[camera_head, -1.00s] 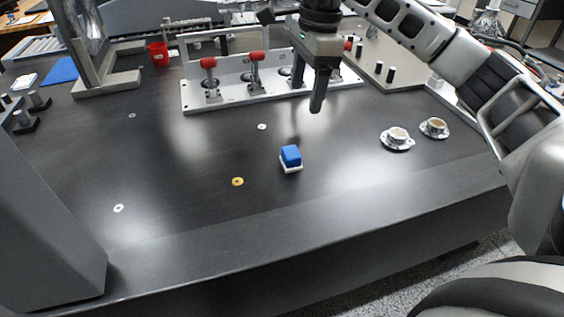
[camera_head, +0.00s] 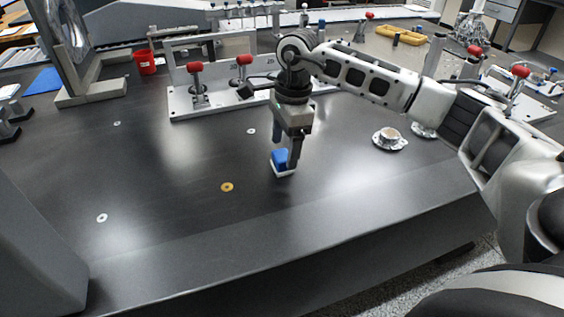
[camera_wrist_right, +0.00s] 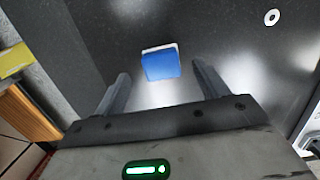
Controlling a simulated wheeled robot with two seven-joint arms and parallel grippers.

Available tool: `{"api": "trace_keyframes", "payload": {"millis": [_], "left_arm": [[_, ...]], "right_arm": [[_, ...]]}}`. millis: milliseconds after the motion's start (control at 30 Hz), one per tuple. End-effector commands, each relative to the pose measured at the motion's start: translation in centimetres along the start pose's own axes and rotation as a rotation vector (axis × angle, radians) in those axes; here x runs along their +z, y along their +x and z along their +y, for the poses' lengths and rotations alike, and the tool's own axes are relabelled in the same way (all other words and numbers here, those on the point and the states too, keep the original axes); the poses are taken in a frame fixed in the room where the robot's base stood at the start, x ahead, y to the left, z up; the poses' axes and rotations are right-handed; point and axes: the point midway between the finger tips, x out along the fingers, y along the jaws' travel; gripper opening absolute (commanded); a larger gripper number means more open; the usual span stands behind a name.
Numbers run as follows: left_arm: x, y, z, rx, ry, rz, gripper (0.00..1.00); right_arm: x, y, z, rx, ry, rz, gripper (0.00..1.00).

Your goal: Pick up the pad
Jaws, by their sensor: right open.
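The pad is a small blue block on a white base (camera_head: 279,160), lying on the dark table in the middle of the head view. It also shows in the right wrist view (camera_wrist_right: 161,65), just beyond and between the fingertips. My right gripper (camera_head: 285,157) points down at the pad, with a finger partly covering its right side in the head view. In the wrist view its two fingers (camera_wrist_right: 160,80) are spread apart with nothing between them. Whether a finger touches the pad cannot be told. My left gripper is not in view.
A clamp fixture with red-tipped levers (camera_head: 218,97) stands behind the pad. A brass washer (camera_head: 227,187) lies to its left and a round metal flanged part (camera_head: 389,139) to its right. The front table area is clear.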

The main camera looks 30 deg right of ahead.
Motion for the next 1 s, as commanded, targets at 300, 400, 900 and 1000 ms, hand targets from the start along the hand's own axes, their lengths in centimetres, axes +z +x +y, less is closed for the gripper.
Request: {"api": "trace_keyframes", "payload": {"millis": [300, 400, 900, 1000], "left_arm": [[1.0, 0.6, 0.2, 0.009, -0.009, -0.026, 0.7], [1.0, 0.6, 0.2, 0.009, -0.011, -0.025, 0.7], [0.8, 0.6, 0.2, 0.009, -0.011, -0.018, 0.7], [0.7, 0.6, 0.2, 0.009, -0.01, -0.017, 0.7]], "right_arm": [[0.1, 3.7, -0.2, 0.001, 0.0, 0.0, 0.73], [0.1, 3.6, -0.2, 0.0, 0.0, 0.0, 0.73], [0.1, 3.5, -0.2, 0.0, 0.0, 0.0, 0.24], [0.2, 3.2, -0.2, -0.001, 0.0, 0.0, 0.24]]}}
